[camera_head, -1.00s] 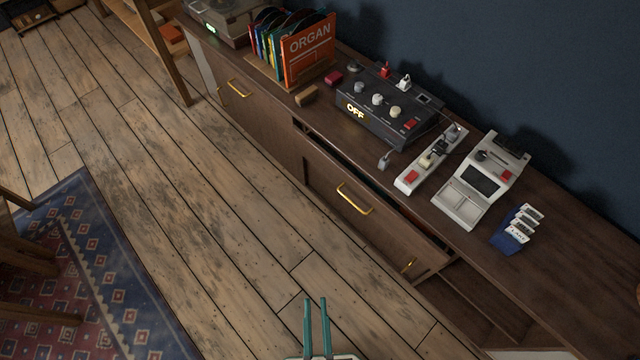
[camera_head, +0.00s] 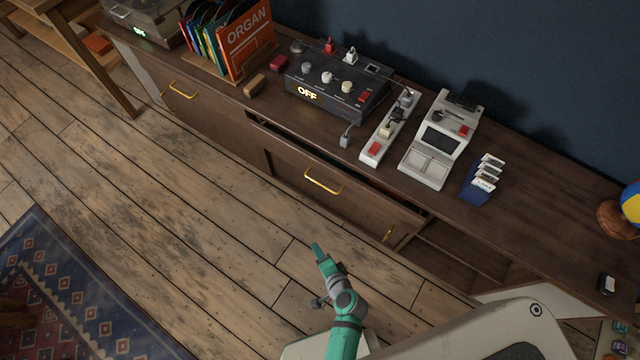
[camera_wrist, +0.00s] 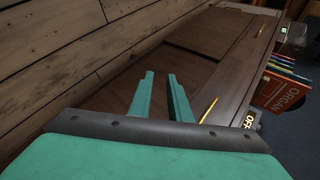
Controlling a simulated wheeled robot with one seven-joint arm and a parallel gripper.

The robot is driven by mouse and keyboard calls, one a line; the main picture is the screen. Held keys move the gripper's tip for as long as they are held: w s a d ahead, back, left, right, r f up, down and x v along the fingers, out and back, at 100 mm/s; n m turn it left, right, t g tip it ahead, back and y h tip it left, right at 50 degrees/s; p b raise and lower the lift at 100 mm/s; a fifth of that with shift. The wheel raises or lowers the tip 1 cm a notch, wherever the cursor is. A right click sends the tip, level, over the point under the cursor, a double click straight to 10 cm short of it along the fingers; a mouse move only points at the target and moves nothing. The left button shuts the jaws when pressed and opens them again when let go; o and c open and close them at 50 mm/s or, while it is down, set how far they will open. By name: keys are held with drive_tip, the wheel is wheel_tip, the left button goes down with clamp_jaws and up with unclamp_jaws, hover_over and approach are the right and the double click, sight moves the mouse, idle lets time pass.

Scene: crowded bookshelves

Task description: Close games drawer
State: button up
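A wide brown drawer (camera_head: 345,205) with a gold handle (camera_head: 322,182) is in the long cabinet in the head view. It stands pulled out partway, with a dark gap along its top edge. No label shows that it is the games drawer. My gripper (camera_head: 318,250) is in front of and below the drawer front, apart from the handle. In the wrist view, my gripper (camera_wrist: 160,82) has two teal fingers with a gap between them and nothing held. A gold handle (camera_wrist: 208,110) shows just right of the fingers there.
The cabinet top holds a dark control box (camera_head: 335,88), a power strip (camera_head: 390,128), a white device (camera_head: 440,140), blue-backed cards (camera_head: 483,180) and an ORGAN folder (camera_head: 245,40). Another gold handle (camera_head: 183,90) is further left. An open compartment (camera_head: 450,255) lies right of the drawer.

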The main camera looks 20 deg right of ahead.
drive_tip(key=w+d+r+m+t+y, duration=0.2)
drive_tip(key=w+d+m, duration=0.2)
drive_tip(key=w+d, duration=0.3)
drive_tip(key=m+t+y, duration=0.1)
drive_tip(key=t+y, duration=0.1)
drive_tip(key=t, duration=0.1)
approach(321, 184)
drive_tip(key=x, duration=1)
drive_tip(key=shift+w+f, duration=0.1)
drive_tip(key=shift+f, duration=0.25)
drive_tip(key=shift+w, duration=0.1)
clamp_jaws()
